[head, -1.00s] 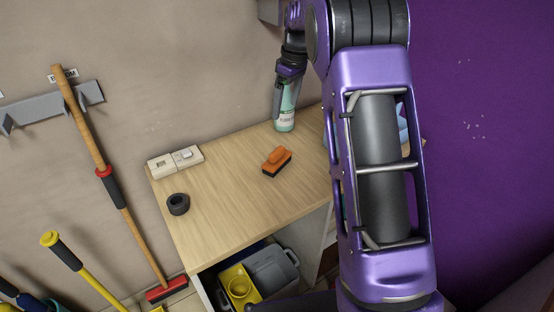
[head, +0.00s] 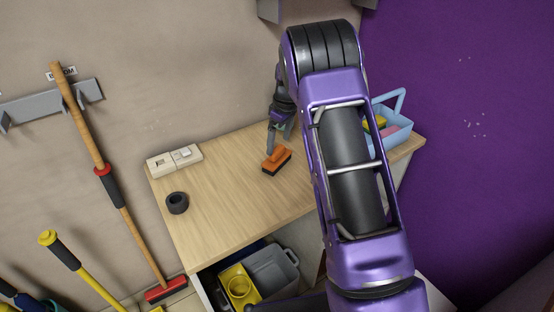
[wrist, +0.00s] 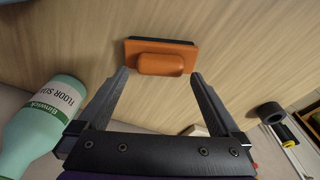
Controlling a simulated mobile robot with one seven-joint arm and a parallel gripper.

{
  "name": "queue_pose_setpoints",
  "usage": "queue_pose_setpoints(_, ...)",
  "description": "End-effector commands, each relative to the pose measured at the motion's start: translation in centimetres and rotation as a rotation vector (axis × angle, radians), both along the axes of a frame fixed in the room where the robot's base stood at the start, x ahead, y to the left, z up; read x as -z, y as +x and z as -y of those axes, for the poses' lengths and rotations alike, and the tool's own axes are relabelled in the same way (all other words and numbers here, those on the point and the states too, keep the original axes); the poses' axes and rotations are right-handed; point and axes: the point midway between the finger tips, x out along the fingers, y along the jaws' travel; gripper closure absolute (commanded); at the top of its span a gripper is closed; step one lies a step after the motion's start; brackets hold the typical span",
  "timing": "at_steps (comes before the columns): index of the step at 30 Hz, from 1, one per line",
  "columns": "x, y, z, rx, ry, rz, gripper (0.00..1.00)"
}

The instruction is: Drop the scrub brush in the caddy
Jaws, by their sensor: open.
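The scrub brush (head: 276,161) is orange with dark bristles and lies on the wooden tabletop. It also shows in the wrist view (wrist: 161,62), just beyond my fingertips and roughly centred between them. My gripper (head: 272,150) is open and empty; its two fingers (wrist: 158,75) point at the brush with a gap on each side. The caddy is a light blue basket with a handle (head: 396,135) at the right end of the tabletop. It holds something yellow and something pink, and my arm hides its left part.
A pale green floor soap bottle (wrist: 40,125) stands close to the left of my gripper in the wrist view. A black tape roll (head: 177,203) and a white switch block (head: 175,160) are on the table's left. Grey and yellow bins (head: 270,270) sit below.

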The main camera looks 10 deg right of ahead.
Motion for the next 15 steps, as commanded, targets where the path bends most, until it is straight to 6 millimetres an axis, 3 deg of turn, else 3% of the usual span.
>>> queue_pose_setpoints(4,2.3,0.2,-0.3,-0.001,-0.001,-0.002,0.0)
queue_pose_setpoints(11,2.6,0.3,-0.3,-0.001,0.0,0.0,0.0)
queue_pose_setpoints(15,2.6,0.3,-0.3,-0.001,0.0,0.0,0.22)
